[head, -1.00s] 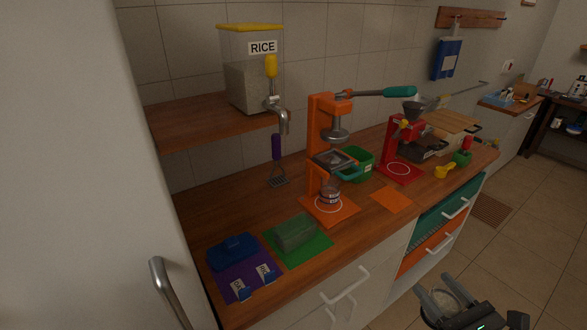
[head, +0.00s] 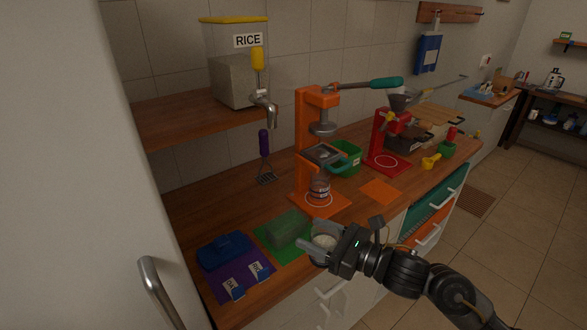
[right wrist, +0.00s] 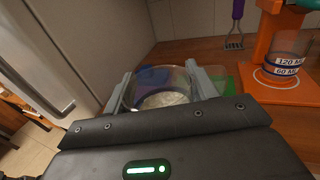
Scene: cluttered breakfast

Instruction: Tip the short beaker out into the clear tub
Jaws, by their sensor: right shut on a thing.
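My right gripper (head: 322,247) is shut on the short beaker (head: 325,241), a clear round vessel with pale, grainy contents at its bottom. The beaker also shows between the fingers in the right wrist view (right wrist: 160,88), about upright. The clear tub (head: 289,229), a see-through rectangular box, stands on a green mat (head: 262,243) on the counter. In the head view the beaker is just right of the tub and apart from it, near the counter's front edge. In the right wrist view the beaker covers most of what lies behind it. My left gripper is not in view.
An orange press (head: 305,140) with a marked beaker (head: 319,189) on its base stands behind the tub. A blue container (head: 223,251) and two labelled blue pieces lie on a purple mat at the left. A rice dispenser (head: 236,75) sits on the shelf above.

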